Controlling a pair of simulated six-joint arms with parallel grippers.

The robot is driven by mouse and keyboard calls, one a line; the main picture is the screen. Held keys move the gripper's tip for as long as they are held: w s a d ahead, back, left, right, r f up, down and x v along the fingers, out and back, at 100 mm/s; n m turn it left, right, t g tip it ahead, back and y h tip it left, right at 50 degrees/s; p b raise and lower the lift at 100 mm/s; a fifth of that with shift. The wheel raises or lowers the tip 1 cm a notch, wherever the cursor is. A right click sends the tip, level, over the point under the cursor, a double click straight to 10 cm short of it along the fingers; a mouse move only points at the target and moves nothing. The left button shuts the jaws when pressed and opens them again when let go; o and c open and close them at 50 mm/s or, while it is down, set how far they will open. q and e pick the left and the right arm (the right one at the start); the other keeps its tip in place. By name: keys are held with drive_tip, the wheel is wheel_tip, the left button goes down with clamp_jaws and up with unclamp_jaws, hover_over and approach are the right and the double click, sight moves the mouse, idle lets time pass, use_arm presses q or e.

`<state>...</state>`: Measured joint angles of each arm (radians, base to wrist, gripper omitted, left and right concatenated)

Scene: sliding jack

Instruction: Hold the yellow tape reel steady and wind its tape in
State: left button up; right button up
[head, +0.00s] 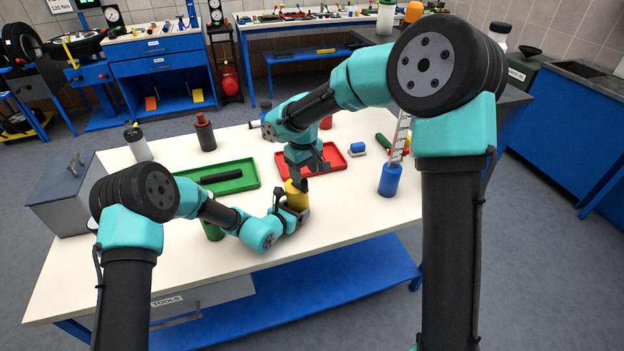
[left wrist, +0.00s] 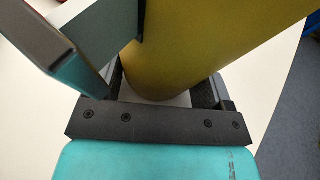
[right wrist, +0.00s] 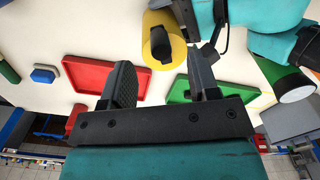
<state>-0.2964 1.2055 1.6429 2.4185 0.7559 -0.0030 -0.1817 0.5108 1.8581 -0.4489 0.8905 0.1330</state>
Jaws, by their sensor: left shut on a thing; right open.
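The yellow tape reel (head: 297,196) stands upright near the middle of the white table. It shows in the right wrist view (right wrist: 152,24) with a black part on top. My left gripper (head: 290,209) is shut on the reel's side, low down; the left wrist view shows the yellow wall (left wrist: 200,45) between its fingers. My right gripper (head: 309,178) is above the reel, pointing down. In the right wrist view its fingers (right wrist: 162,75) are apart with nothing between them, and the reel is beyond the tips. I cannot make out the tape itself.
A red tray (head: 340,163) lies behind the reel, and a green tray (head: 240,170) with a black cylinder (head: 221,176) lies to the left. A blue holder (head: 390,180) stands right. A green cylinder (head: 213,231) stands by my left arm. The table's front is clear.

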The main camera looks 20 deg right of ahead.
sight(304, 180)
drive_tip(key=shift+f, duration=2.7)
drive_tip(key=shift+c, duration=0.4)
drive_tip(key=c, duration=0.6)
